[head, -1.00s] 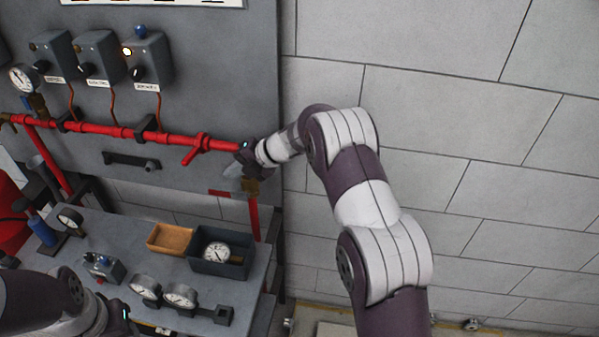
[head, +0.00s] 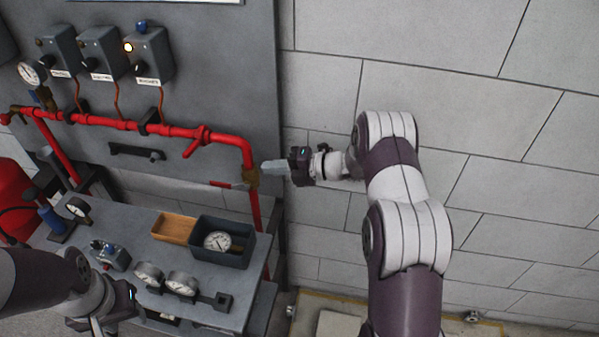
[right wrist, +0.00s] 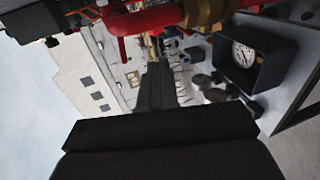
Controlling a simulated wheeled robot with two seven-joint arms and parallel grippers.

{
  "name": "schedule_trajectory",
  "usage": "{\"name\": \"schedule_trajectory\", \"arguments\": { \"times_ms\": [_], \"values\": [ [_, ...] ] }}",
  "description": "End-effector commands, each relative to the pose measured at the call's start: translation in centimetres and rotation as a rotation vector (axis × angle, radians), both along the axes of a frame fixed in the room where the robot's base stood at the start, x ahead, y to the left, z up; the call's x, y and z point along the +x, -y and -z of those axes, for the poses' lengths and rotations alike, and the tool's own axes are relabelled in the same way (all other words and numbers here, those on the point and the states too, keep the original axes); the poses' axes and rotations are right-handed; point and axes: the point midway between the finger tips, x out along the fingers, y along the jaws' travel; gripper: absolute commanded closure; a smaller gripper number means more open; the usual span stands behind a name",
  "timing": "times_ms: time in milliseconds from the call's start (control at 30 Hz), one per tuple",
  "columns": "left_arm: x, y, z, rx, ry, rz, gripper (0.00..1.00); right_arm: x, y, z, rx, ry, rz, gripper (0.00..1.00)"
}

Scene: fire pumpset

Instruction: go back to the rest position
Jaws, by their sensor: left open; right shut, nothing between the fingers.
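My right gripper (head: 275,167) is shut and empty, beside the brass fitting (head: 251,178) at the right end of the red pipe. A small gap seems to part its fingertips from the fitting. In the right wrist view its closed fingers (right wrist: 158,88) point ahead, with the red pipe (right wrist: 150,20) and brass fitting (right wrist: 203,10) above them. My left gripper (head: 95,325) is at the lower left, near the front edge of the bench; it is open, and its fingers are partly cut off by the frame's bottom edge.
The grey bench (head: 190,225) holds a wooden tray (head: 174,228), a dark bin (head: 243,243) with a gauge (head: 217,241) inside, and loose gauges (head: 181,284). Control boxes (head: 147,55) hang on the grey panel. Space before the block wall (head: 480,150) on the right is mostly clear.

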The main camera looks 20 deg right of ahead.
Motion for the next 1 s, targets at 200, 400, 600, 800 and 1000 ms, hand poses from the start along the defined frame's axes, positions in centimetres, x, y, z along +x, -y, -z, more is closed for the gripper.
{"name": "schedule_trajectory", "arguments": {
  "times_ms": [200, 400, 600, 800, 1000],
  "values": [
    [0.0, 0.0, 2.0, 0.000, 0.000, 0.000, 0.57, -2.7, 4.1, -1.1, -0.002, 0.001, 0.001, 1.00],
    [0.0, 0.0, 2.4, 0.000, 0.001, 0.000, 0.57, -3.9, 5.7, -1.8, 0.000, -0.002, -0.001, 1.00],
    [0.0, 0.0, 2.4, 0.000, 0.001, 0.000, 0.57, -4.0, 5.9, -2.0, 0.002, -0.009, -0.001, 1.00],
    [0.0, 0.0, 2.4, 0.000, 0.000, 0.000, 0.57, -1.5, 11.5, 3.1, 0.063, -0.390, 0.517, 1.00],
    [0.0, 0.0, 2.4, 0.000, 0.000, 0.000, 0.57, -11.4, 15.0, 4.9, 0.379, -1.070, 1.595, 1.00]
  ]
}}
